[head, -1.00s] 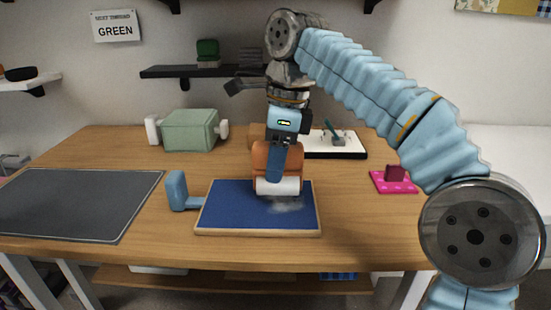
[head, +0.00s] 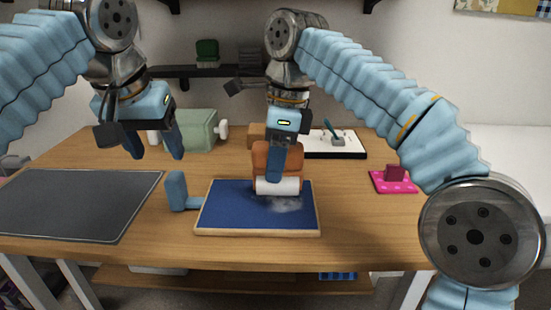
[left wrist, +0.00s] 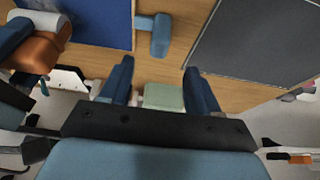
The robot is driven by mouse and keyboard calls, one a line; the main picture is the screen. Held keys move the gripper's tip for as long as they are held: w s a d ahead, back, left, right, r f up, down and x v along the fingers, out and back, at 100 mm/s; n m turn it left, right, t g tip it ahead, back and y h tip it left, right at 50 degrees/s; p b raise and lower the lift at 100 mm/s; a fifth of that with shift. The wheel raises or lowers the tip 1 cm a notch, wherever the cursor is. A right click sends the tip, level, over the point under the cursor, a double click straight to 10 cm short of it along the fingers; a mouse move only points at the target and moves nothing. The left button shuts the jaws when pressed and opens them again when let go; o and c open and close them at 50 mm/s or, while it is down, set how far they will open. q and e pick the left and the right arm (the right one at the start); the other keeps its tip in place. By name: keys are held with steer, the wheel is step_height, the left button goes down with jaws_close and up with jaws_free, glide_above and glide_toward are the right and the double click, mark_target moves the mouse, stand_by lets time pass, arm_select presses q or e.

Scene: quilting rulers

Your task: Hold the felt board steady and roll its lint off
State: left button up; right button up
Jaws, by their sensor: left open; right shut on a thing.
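The felt board (head: 245,213) is a blue panel with a wooden rim, lying flat on the table; it also shows in the left wrist view (left wrist: 100,20). A blue handle (head: 176,190) stands at its left side. A pale patch of lint (head: 287,204) lies on the felt near its right side. My right gripper (head: 277,165) is shut on the lint roller (head: 278,186), whose white cylinder is at the felt's far edge beside the lint. Whether it touches the felt is hard to tell. My left gripper (head: 157,152) is open and empty, above the table, behind the blue handle.
A dark grey mat (head: 75,205) lies at the left. A green sewing machine-like box (head: 200,130) stands behind my left gripper. A white tray (head: 335,150) and a pink dotted pad (head: 392,182) are at the right. The front right of the table is clear.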

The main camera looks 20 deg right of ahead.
mark_target(172, 177)
arm_select(q)
steer(key=x, duration=1.1)
steer(key=shift+w+f, duration=0.15)
steer(key=shift+f, duration=0.25)
steer(key=shift+c, duration=0.4)
jaws_close()
steer(key=shift+o, duration=0.4)
jaws_free()
steer(key=shift+r, duration=0.1)
steer(key=shift+v, duration=0.9)
